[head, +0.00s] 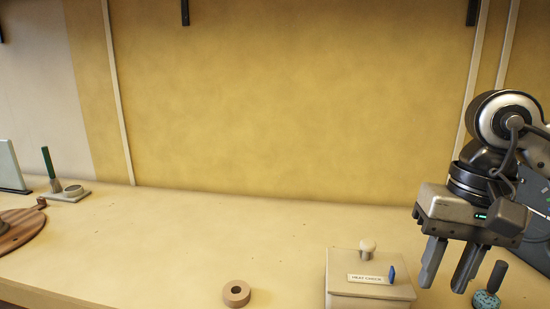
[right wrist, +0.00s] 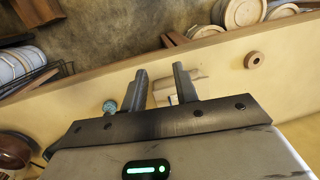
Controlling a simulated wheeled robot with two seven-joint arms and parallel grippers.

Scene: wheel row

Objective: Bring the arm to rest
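My right arm comes in from the right edge of the head view. Its gripper (head: 446,286) hangs fingers-down over the right part of the bench. The two fingers are apart with a clear gap and nothing between them. The right wrist view also shows the gripper (right wrist: 160,82) with separated, empty fingers. In the head view the gripper is just right of a cream box (head: 345,292) with a round knob and a label, apparently above the bench. My left gripper does not show.
A wooden ring (head: 237,294) lies left of the box. A dark-handled tool with a speckled turquoise part (head: 486,299) is right of the gripper. A round wooden board (head: 25,232) and a stand with a green-handled tool (head: 49,165) are far left. The middle bench is clear.

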